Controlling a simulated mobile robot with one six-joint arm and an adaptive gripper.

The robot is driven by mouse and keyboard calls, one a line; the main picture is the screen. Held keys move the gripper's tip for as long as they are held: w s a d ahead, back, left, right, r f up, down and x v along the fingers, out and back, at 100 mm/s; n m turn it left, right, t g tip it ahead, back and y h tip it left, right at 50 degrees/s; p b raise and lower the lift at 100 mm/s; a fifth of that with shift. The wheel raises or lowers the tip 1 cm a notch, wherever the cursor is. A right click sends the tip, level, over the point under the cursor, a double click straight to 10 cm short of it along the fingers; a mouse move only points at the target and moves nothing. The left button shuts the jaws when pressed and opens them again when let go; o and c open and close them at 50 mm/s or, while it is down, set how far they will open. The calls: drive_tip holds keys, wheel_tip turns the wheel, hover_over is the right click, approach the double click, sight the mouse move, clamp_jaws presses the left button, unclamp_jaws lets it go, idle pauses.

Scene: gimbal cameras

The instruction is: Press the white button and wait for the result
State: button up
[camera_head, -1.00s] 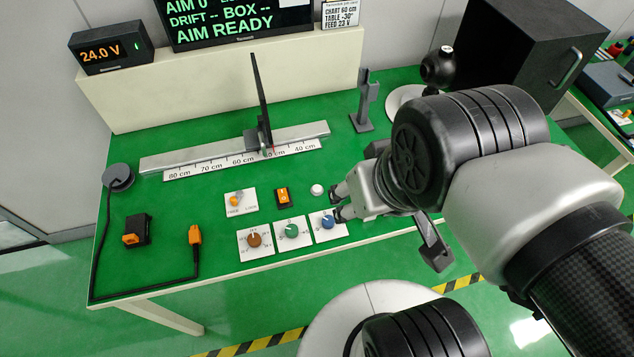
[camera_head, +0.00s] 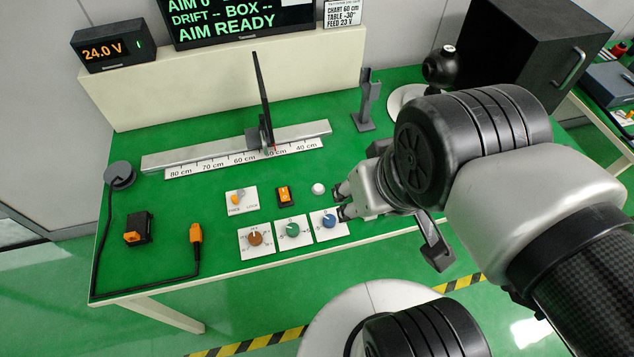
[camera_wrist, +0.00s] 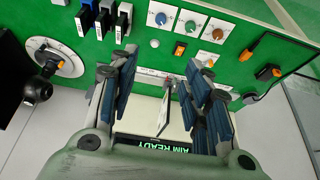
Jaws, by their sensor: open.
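The white button (camera_head: 318,188) is a small round cap on the green table, right of the orange rocker switch (camera_head: 285,196) and above the blue knob (camera_head: 329,221). The button also shows in the wrist view (camera_wrist: 155,43), apart from my fingers. My gripper (camera_head: 342,202) is open and empty, just right of the button and the blue knob in the head view. In the wrist view my two fingers (camera_wrist: 160,80) are spread wide. The display (camera_head: 240,20) reads "AIM READY" and "DRIFT -- BOX --".
Green and brown knobs (camera_head: 255,238) and a selector plate (camera_head: 240,200) lie nearby. A ruler rail (camera_head: 215,151) with an upright dark panel stands behind. A grey post (camera_head: 365,102) and black box (camera_head: 520,55) stand right. A cable with an orange plug (camera_head: 196,234) lies left.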

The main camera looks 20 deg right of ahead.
clamp_jaws()
idle(0.3)
idle(1.2)
